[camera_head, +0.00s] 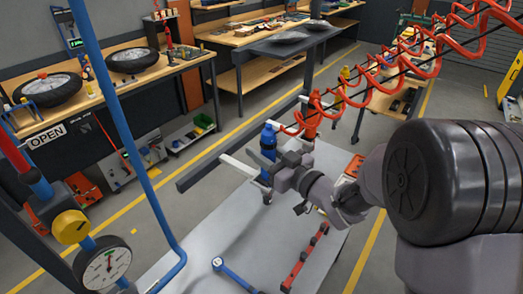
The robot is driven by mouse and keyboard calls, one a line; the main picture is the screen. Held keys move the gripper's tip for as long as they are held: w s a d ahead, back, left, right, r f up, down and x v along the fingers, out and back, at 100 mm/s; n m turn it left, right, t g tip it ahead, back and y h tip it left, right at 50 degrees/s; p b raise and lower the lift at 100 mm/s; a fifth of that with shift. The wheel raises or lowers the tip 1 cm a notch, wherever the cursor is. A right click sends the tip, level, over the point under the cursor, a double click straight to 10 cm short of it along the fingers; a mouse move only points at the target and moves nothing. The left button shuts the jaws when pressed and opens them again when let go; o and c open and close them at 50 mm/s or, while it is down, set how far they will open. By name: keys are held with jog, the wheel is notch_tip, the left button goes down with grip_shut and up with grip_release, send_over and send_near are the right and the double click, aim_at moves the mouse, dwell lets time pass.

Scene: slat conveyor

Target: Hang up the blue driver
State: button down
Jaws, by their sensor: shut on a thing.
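The blue driver (268,143) is upright in the middle of the head view. My gripper (274,174) is shut on it, around its lower part, and the fingers partly hide it. The driver is in front of a dark horizontal rail (205,173) with pale pegs. One pale peg (237,165) sticks out just left of the driver. I cannot tell whether the driver touches the rail or a peg. A red driver (312,118) is farther along the rail, to the right, below a red coiled hose.
Red coiled hoses (372,88) run above and behind my gripper. A blue pipe (119,120) and a gauge (103,262) stand at the left. Below is a grey surface (205,235) with a blue tool (236,275) and a red tool (304,258); its middle is clear.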

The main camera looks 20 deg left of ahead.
jog(key=c, duration=0.9)
grip_release()
jog(key=shift+f, duration=0.1)
jog(key=shift+d, duration=0.1)
jog(key=v, duration=1.7)
jog(key=shift+s+p, duration=0.1)
jog(key=shift+p, duration=0.2)
